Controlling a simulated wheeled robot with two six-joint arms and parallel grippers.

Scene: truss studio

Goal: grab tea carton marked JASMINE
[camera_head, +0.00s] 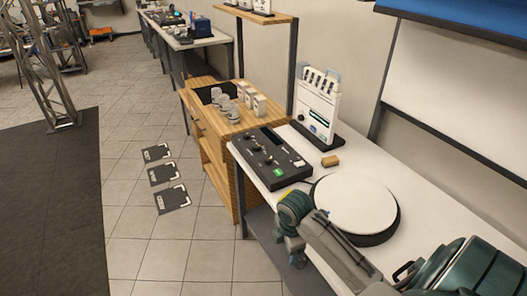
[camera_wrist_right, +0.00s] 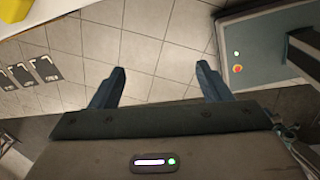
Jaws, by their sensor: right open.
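Small white cartons (camera_head: 259,106) stand on the wooden cabinet in the head view, beside several pale round tins (camera_head: 232,115). Their labels are too small to read, so I cannot tell which carton is marked JASMINE. My right gripper (camera_head: 292,250) is low at the front edge of the white table, well short of the cabinet and apart from the cartons. In the right wrist view its two fingers (camera_wrist_right: 157,88) are spread, with only floor tiles between them. My left gripper does not show.
The white table (camera_head: 318,180) holds a black control box (camera_head: 270,158), an upright white panel device (camera_head: 318,108), a small tan block (camera_head: 330,161) and a round white turntable (camera_head: 355,203). The wooden cabinet (camera_head: 207,130) stands beyond it. Dark floor plates (camera_head: 166,173) lie left.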

